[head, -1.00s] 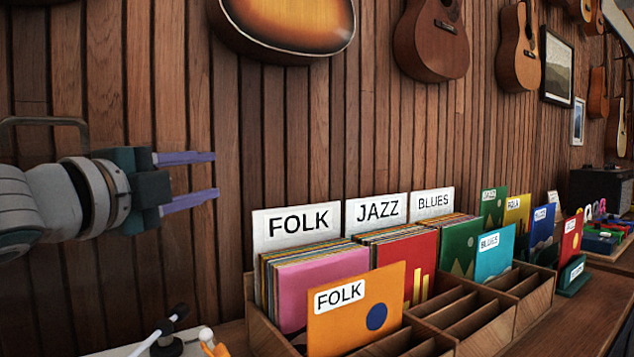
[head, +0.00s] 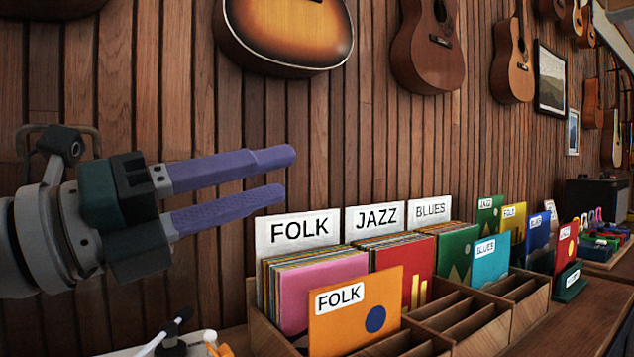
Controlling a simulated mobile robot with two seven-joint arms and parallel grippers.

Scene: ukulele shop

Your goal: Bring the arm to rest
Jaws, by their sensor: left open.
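My left gripper (head: 285,174) is in the head view at the left, in front of the wood-slat wall. Its two purple fingers point right and are apart, with nothing between them. The fingertips are above and a little left of the white FOLK divider card (head: 299,231) and do not appear to touch it. My right gripper does not show.
An orange FOLK sleeve (head: 345,318) stands in front. A sunburst guitar (head: 290,35) hangs above. The wall space between is free.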

